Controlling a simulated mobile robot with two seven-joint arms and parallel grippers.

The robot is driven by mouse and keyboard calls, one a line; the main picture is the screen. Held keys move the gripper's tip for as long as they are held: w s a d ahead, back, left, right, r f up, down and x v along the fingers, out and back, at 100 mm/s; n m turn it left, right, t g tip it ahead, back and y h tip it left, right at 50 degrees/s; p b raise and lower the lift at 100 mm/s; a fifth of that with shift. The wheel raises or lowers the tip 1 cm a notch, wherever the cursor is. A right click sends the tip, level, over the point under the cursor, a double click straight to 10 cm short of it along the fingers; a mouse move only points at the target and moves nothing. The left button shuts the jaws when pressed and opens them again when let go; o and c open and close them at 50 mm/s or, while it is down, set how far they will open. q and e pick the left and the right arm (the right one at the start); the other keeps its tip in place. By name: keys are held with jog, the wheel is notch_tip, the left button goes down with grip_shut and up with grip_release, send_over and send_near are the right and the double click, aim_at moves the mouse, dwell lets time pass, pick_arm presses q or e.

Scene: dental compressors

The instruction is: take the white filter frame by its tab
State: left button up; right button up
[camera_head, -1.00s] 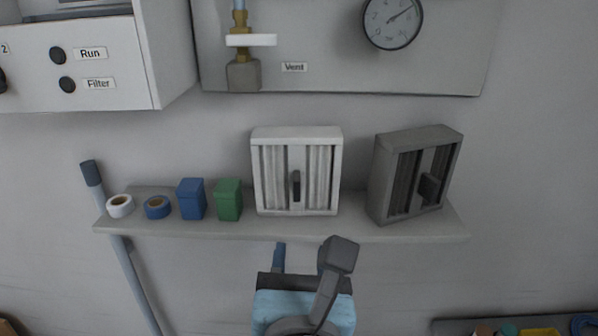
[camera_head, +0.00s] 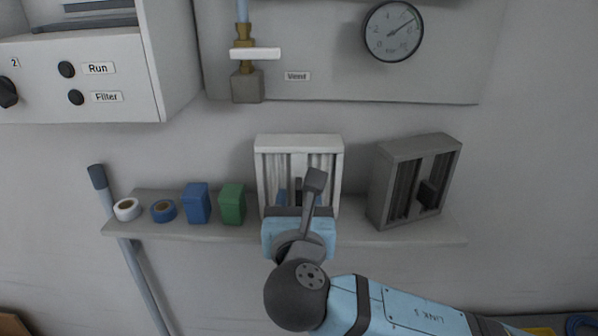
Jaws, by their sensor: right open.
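My wrist hides the frame's lower edge and the lower part of the tab. I cannot tell how much depth lies between the fingers and the tab. My left gripper is not in view.
A grey filter frame (camera_head: 390,185) with a dark tab stands to the right on the shelf (camera_head: 400,236). To the left are a green box (camera_head: 231,204), a blue box (camera_head: 197,204) and two tape rolls. A valve (camera_head: 246,55) and a gauge (camera_head: 393,32) are above.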

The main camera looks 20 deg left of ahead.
jog(key=shift+x, duration=0.85)
grip_shut()
